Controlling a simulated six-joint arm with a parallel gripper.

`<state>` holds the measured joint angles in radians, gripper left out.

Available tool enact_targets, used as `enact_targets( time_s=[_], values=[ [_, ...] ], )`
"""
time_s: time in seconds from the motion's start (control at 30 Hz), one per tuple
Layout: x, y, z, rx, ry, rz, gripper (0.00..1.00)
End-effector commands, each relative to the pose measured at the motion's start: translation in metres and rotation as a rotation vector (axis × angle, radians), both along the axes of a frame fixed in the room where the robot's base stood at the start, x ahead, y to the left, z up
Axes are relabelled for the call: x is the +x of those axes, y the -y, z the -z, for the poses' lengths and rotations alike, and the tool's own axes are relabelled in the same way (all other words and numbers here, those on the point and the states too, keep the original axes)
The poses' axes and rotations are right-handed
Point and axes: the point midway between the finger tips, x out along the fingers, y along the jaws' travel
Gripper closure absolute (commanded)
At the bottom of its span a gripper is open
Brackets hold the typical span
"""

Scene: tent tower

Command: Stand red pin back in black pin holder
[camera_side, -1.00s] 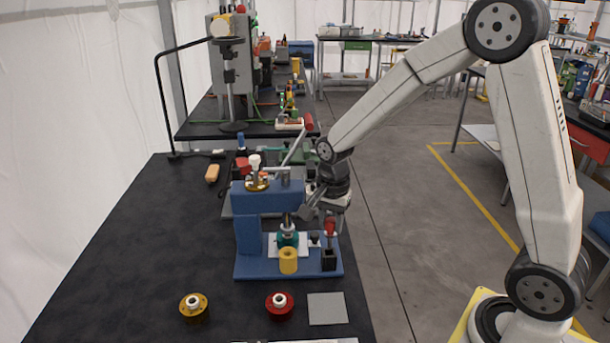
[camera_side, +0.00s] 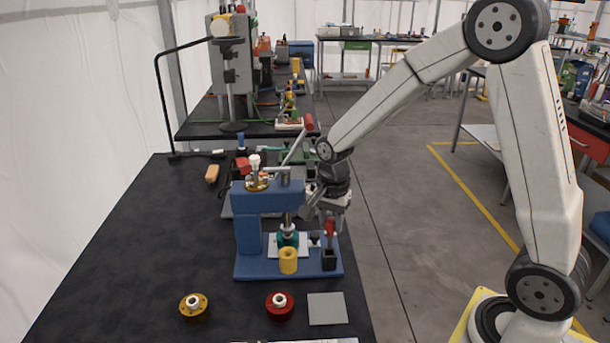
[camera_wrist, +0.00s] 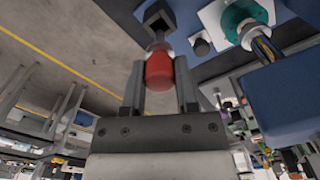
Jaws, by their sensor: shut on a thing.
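The red pin (camera_side: 330,227) has a red head and a metal shank, and stands about upright over the black pin holder (camera_side: 329,262) at the right front of the blue base. My gripper (camera_side: 329,216) is shut on the red head from above. In the wrist view the red pin (camera_wrist: 159,72) sits between both fingers (camera_wrist: 159,82). Its shank points at the square opening of the black pin holder (camera_wrist: 160,17). The shank's tip meets the holder's top; how deep it sits I cannot tell.
The blue press (camera_side: 249,232) stands left of the holder, with a yellow cylinder (camera_side: 288,261) and a small black knob (camera_side: 315,238) close by. A red round part (camera_side: 279,306), a brass round part (camera_side: 194,307) and a grey plate (camera_side: 327,309) lie in front.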

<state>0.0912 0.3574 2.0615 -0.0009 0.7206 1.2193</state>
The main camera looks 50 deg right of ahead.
Motion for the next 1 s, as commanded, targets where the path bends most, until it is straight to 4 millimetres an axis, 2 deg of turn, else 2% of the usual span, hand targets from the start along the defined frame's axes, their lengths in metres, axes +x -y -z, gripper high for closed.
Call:
enact_targets(
  time_s=[1.0],
  values=[
    [0.000, 0.000, 0.013, 0.000, 0.000, 0.000, 1.00]
  ],
)
